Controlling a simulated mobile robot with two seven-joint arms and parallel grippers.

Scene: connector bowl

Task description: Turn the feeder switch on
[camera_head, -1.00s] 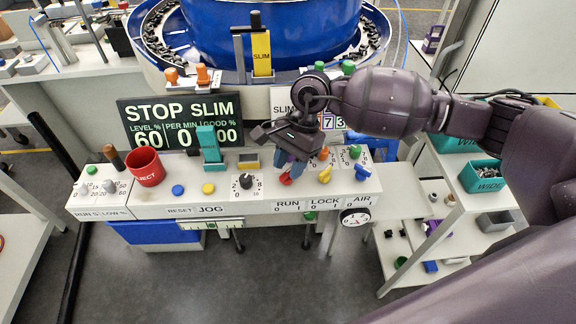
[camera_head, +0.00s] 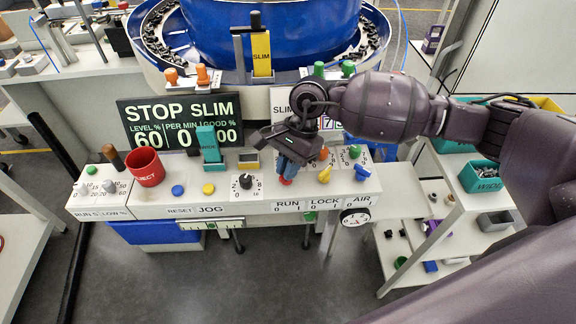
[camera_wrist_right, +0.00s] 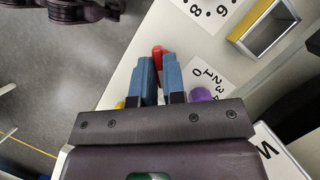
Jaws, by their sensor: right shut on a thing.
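The feeder switch is a red lever (camera_head: 285,181) above the RUN label (camera_head: 287,205) on the front of the console. My right gripper (camera_head: 288,171) reaches down over it and hides most of the lever. In the right wrist view the red tip (camera_wrist_right: 158,50) shows between the ends of the two blue fingers (camera_wrist_right: 157,66), which are shut on it. The display (camera_head: 180,121) reads STOP SLIM. My left gripper is not in view.
The red cup (camera_head: 147,167) is farther left.

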